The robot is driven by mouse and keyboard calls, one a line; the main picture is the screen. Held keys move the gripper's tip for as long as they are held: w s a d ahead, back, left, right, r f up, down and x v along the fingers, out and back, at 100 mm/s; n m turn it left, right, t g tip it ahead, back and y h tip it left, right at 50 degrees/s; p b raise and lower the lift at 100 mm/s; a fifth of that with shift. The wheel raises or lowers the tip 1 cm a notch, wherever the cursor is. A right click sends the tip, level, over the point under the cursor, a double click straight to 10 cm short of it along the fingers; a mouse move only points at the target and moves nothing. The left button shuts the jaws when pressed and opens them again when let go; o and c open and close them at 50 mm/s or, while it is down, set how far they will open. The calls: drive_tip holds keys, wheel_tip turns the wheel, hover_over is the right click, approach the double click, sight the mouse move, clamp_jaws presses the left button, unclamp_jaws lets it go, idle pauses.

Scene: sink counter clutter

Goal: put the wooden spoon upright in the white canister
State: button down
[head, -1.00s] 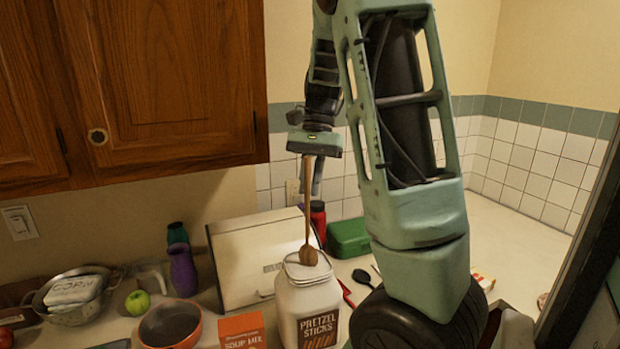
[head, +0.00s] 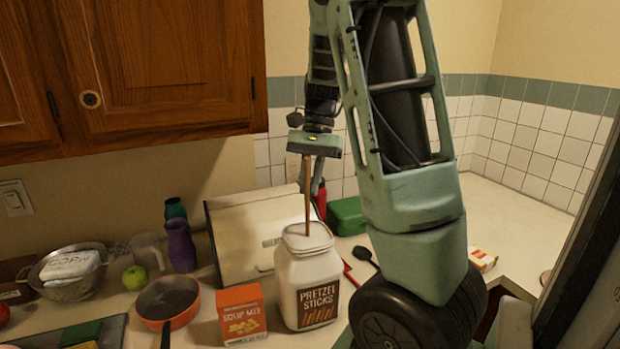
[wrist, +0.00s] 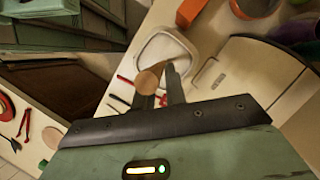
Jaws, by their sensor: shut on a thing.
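The white canister (head: 285,275), labelled "Pretzel Sticks", stands upright on the counter with its mouth facing up. My gripper (head: 313,170) is above it, pointing down, shut on the wooden spoon (head: 307,205). The spoon hangs nearly vertical, and its lower end goes into the canister's mouth.
A soup mix box (head: 241,314) stands just left of the canister, with an orange pan (head: 168,321) farther left. A cream bread-box-like case (head: 235,240) is behind. A black utensil (head: 364,254) and a green box (head: 346,215) lie to the right.

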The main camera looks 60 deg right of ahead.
drive_tip(key=shift+f+b, duration=0.85)
drive_tip(key=shift+f, duration=0.8)
drive_tip(key=c, duration=1.4)
unclamp_jaws()
drive_tip(key=shift+o, duration=0.2)
drive_tip(key=b+v, duration=0.2)
drive_tip(key=v, duration=1.5)
drive_tip(key=shift+r, duration=0.15)
drive_tip(key=shift+s, duration=0.1)
